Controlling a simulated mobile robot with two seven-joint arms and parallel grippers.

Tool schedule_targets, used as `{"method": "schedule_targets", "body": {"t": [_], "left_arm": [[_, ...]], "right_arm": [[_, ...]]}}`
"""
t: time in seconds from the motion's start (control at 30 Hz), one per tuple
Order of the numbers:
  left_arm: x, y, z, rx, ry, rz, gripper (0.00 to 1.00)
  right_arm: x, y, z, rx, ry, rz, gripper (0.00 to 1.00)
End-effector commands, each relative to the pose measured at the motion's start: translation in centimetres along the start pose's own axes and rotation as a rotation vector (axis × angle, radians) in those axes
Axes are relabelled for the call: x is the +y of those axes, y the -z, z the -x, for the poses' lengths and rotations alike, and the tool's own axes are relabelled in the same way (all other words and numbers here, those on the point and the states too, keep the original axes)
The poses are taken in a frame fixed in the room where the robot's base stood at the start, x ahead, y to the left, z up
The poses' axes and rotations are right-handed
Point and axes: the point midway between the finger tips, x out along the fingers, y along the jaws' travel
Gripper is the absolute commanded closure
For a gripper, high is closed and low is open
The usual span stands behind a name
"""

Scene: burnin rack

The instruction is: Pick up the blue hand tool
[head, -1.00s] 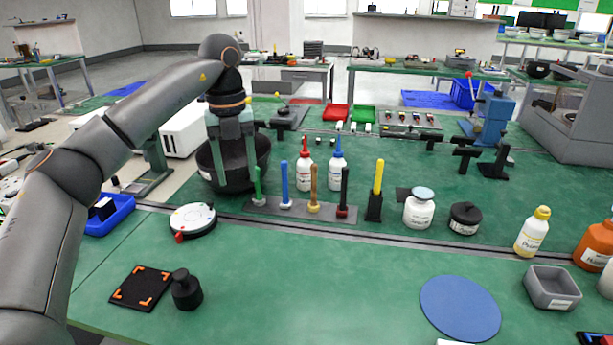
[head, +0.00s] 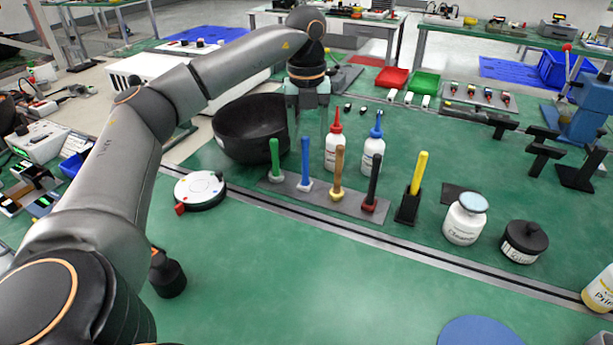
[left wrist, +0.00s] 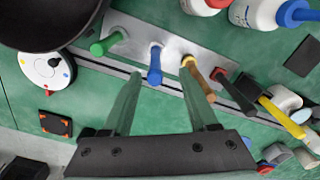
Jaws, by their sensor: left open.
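The blue hand tool (head: 305,163) stands upright in a grey rack strip (head: 281,184), between a green tool (head: 275,158) and a wooden-handled tool (head: 338,174). My left gripper (head: 309,138) points down, open and empty, above and seemingly behind the blue tool in the head view. In the left wrist view the blue tool (left wrist: 155,68) shows between the two fingertips of the left gripper (left wrist: 160,76), with no contact visible. Its exact distance from the fingers is hard to tell. My right gripper is not in view.
A black bowl (head: 240,147) stands left of the gripper. Red-capped (head: 334,152) and blue-capped (head: 373,156) bottles stand close behind the rack. A dark-handled tool (head: 372,185) and a yellow tool (head: 418,175) stand to the right.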

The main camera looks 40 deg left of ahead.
Motion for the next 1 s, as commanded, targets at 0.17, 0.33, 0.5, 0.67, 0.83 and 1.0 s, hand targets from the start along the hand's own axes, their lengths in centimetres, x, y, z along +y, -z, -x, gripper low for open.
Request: {"method": "schedule_targets", "body": {"t": [0.17,0.33,0.5,0.67,0.83,1.0], "left_arm": [[0.1,0.0,-1.4,0.000,0.000,-0.001,0.41],[0.7,-0.2,-3.7,0.001,-0.003,0.002,0.41],[0.7,-0.3,-5.9,0.000,-0.002,0.000,0.41],[0.7,-0.3,-6.4,-0.001,0.000,0.000,0.41],[0.7,-0.3,-6.3,-0.001,0.000,0.000,0.43],[0.7,-0.3,-6.3,-0.001,0.000,0.000,0.62]], "right_arm": [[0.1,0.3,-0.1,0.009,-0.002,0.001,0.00],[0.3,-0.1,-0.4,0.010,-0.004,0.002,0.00],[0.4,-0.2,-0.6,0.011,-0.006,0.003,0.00],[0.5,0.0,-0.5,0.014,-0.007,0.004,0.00],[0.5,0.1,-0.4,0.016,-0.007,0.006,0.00],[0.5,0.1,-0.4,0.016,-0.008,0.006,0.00]]}}
